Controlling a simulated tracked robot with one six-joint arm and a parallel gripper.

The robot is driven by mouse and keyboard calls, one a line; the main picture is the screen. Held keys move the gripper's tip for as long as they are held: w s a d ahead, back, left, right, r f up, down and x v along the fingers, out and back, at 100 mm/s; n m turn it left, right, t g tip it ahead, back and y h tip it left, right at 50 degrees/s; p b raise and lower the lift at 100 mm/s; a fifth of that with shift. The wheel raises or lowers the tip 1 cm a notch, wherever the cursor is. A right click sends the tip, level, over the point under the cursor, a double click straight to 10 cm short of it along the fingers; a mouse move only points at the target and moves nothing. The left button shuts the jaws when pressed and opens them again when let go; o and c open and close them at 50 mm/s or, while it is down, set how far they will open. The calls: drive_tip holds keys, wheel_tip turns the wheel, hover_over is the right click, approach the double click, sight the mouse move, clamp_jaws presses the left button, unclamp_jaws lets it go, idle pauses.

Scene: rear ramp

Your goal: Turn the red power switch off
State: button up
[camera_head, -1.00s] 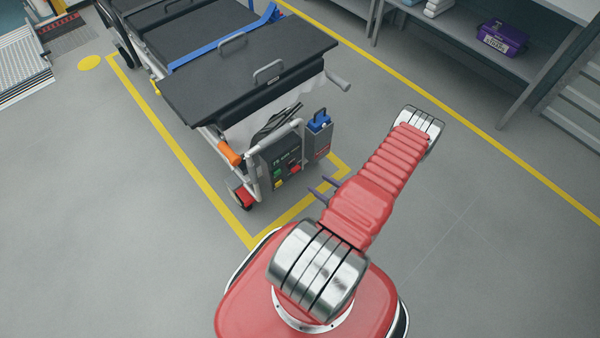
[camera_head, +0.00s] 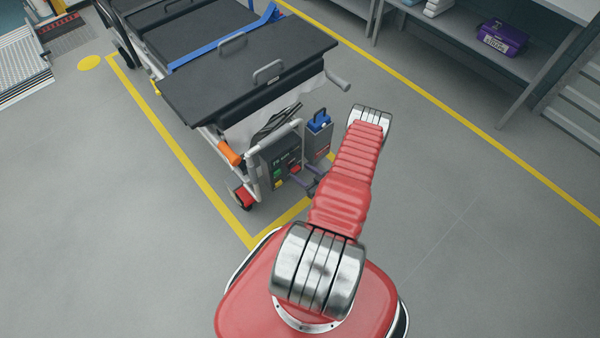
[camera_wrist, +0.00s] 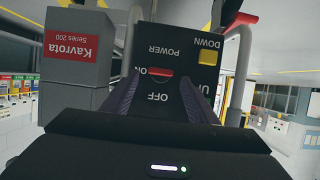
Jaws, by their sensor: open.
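The red power switch (camera_wrist: 160,72) is on the dark control panel (camera_wrist: 175,42), between the POWER and OFF labels in the wrist view. That view shows the panel upside down. I cannot tell for certain which way the switch is set. My gripper (camera_wrist: 160,84) is open, its two dark fingers on either side of the switch and close to the panel. No contact with the switch is clear. In the head view the panel (camera_head: 268,165) is on the end of the stretcher, and my gripper (camera_head: 303,177) is in front of its right side.
A yellow DOWN button (camera_wrist: 209,57) sits beside the switch. A grey box marked Kavrota (camera_wrist: 75,65) stands beside the panel. An orange-handled frame bar (camera_head: 229,153) flanks the panel. The stretcher (camera_head: 245,75) is behind. Floor to the right is clear.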

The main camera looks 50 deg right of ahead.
drive_tip(key=shift+x, duration=0.9)
drive_tip(key=shift+a, duration=0.15)
drive_tip(key=c, duration=1.1)
